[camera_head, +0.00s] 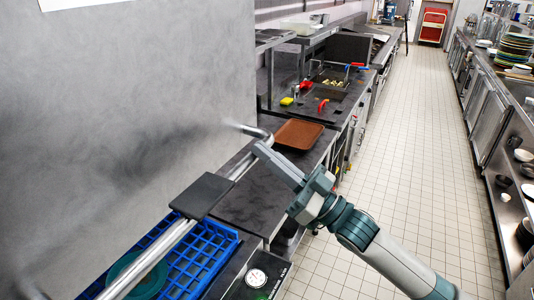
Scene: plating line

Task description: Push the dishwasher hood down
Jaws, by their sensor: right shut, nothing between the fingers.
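The dishwasher hood (130,90) is a large grey metal panel filling the left of the head view. Its tubular metal handle (165,243) runs slantwise from the bottom left up to a bent end beside the panel, with a flat black pad (202,196) on it. The blue rack (214,258) shows below the handle, so the hood appears raised at least partly. My right gripper (264,152) is shut and empty, its fingertips at the far bent end of the handle. Whether they touch it I cannot tell. My left gripper is out of view.
A green round dish (150,275) sits in the blue rack. A brown tray (299,134) lies on the dark counter beyond. A round gauge (256,278) is at the machine's front. The tiled aisle (400,150) is clear; a counter with stacked plates (515,48) lines its right side.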

